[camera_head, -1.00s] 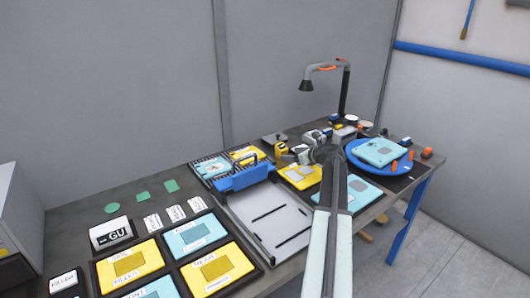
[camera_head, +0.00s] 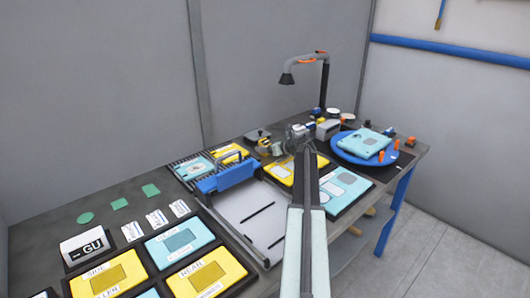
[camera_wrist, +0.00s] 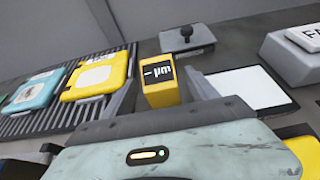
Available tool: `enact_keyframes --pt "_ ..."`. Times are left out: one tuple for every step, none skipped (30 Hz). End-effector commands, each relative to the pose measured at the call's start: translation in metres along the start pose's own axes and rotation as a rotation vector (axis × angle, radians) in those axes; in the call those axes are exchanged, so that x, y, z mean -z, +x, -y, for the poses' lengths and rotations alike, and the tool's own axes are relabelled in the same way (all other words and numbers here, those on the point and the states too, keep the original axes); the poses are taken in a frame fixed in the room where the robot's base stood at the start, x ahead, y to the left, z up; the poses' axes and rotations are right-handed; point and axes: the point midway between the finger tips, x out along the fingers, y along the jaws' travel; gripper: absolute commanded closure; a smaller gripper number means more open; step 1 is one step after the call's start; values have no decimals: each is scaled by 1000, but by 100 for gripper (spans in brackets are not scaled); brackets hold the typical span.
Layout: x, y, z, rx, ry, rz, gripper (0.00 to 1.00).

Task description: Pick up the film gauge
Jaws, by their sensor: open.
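The film gauge is a small yellow block with a dark display reading "- µm"; it stands upright near the middle of the wrist view (camera_wrist: 160,84). In the head view the film gauge (camera_head: 264,146) is small, toward the back of the bench, just left of my gripper. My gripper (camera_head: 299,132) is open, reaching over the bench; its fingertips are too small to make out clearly. In the wrist view the pale casing with a lit slot at the bottom seems to be mine, below and apart from the gauge.
A rack (camera_wrist: 25,122) with blue and yellow panels lies left of the gauge. A grey plate with a black knob (camera_wrist: 187,38) sits behind it. A white pad (camera_wrist: 246,87) and a labelled grey block (camera_wrist: 300,55) are to the right. A lamp (camera_head: 324,85) rises behind.

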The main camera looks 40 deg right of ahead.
Motion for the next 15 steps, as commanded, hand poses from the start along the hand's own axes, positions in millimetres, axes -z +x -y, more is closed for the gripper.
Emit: enact_keyframes --pt "3 12 2 0 -1 0 33" --pt "2 15 2 0 -1 0 33" --pt "2 17 2 1 -1 0 33" --pt "1 18 2 1 -1 0 33" --pt "0 17 1 1 0 1 33" --pt "0 17 1 1 0 1 33" --pt "0 16 1 1 0 1 33" --pt "0 16 1 1 0 1 33" --pt "0 16 1 1 0 1 36" --pt "0 16 1 1 0 0 44" --pt "0 16 1 1 0 0 52" --pt "0 16 1 1 0 0 63" --pt "0 16 1 1 0 0 72" --pt "0 16 1 1 0 0 80" --pt "0 16 1 1 0 0 91"
